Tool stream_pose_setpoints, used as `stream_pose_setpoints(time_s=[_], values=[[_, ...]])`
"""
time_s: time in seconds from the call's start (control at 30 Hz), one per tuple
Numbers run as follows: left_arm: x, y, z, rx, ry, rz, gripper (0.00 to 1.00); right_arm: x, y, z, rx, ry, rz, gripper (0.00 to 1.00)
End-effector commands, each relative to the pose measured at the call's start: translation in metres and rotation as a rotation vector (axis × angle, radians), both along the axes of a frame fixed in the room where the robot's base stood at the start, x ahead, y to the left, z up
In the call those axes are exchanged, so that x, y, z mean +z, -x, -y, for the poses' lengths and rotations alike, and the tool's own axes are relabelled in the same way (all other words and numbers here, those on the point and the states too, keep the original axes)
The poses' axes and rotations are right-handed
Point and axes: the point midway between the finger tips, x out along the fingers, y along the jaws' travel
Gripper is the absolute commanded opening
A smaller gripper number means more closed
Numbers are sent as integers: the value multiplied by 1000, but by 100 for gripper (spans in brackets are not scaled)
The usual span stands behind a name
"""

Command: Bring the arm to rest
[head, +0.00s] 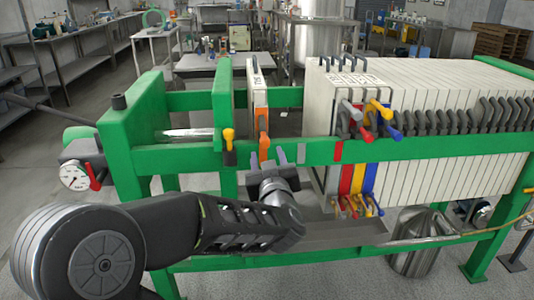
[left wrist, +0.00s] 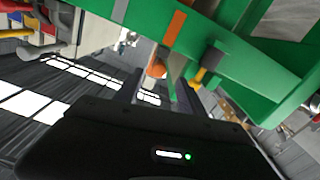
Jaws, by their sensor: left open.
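My left arm comes in from the lower left in the head view. An orange handle (left wrist: 156,69) and a yellow-tipped lever (left wrist: 208,65) show beyond the fingers. Whether the fingers touch the rail cannot be told. My right gripper is in neither view.
Coloured valve levers (head: 368,117) stick out from the pack's front, close right of the gripper. A pressure gauge (head: 74,176) with a red lever is on the press's left end. A metal tray (head: 335,232) and a steel bucket (head: 415,252) are low at the right.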

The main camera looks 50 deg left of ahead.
Motion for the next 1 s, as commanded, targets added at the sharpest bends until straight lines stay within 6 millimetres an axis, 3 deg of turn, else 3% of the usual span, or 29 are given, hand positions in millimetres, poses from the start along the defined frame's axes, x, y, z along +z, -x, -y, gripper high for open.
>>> stream_pose_setpoints(time_s=[0.53, 0.67, 0.77, 0.87, 1.0], values=[[-1, -1, 0, -5, 17, 16, 47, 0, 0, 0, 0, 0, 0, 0], [-11, -21, 17, -109, 94, 53, 47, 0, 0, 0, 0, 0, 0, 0], [-39, -49, 46, -231, 160, 20, 47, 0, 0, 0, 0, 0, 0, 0], [-87, -76, 85, -358, 240, -64, 47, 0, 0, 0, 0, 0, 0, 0], [-175, -99, 154, -537, 376, -237, 47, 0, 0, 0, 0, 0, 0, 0]])
